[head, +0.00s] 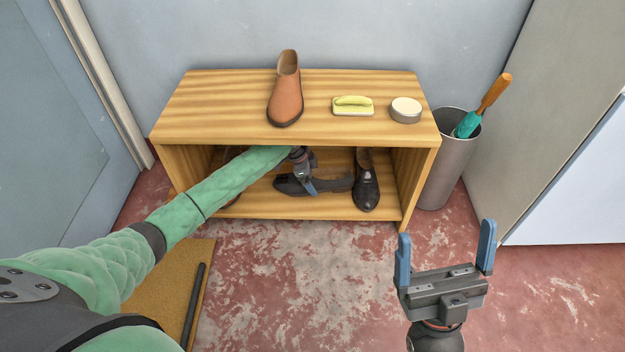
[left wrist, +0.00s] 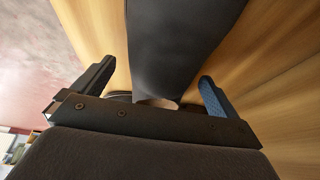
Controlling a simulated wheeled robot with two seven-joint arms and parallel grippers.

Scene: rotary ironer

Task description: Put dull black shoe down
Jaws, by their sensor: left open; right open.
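The dull black shoe (head: 332,184) lies lengthwise across the lower shelf of the wooden bench (head: 215,128). My left gripper (head: 308,184) reaches in under the bench top and is at this shoe, hiding part of it. In the left wrist view the dark shoe (left wrist: 180,45) extends away between the two spread fingers of my left gripper (left wrist: 155,92), with a gap on the finger sides. My right gripper (head: 445,252) is open and empty above the floor at the front right.
A shiny black shoe (head: 366,188) stands close to the right. A brown shoe (head: 286,92), a yellow brush (head: 353,106) and a round tin (head: 405,110) are on the bench top. A dark reddish shoe (head: 231,199) is partly behind my left arm. A grey bin (head: 447,170) stands right.

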